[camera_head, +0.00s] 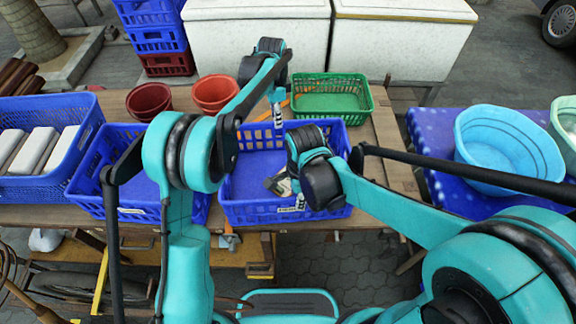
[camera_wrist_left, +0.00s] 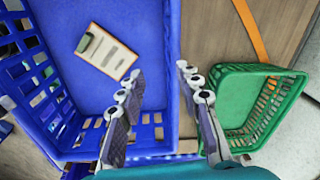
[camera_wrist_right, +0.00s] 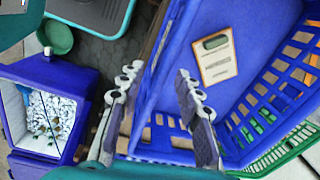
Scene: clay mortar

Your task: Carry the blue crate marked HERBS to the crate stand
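A blue crate (camera_head: 245,211) with slotted walls stands on the wooden table, empty but for a cream card with a green mark (camera_wrist_left: 107,51) seen inside it. My left gripper (camera_head: 277,118) is at the crate's far wall. In the left wrist view its fingers (camera_wrist_left: 158,82) are apart, with the wall (camera_wrist_left: 172,50) between them. My right gripper (camera_head: 298,190) is at the near wall. In the right wrist view its fingers (camera_wrist_right: 160,77) are apart either side of the near wall. I cannot make out the crate stand.
A second blue crate (camera_head: 88,202) stands close on the left, and a third holds pale blocks (camera_head: 38,150). A green basket (camera_head: 362,98) stands close behind, with red pots (camera_head: 213,92) at back left. A blue-covered table with a light blue tub (camera_head: 508,150) is on the right.

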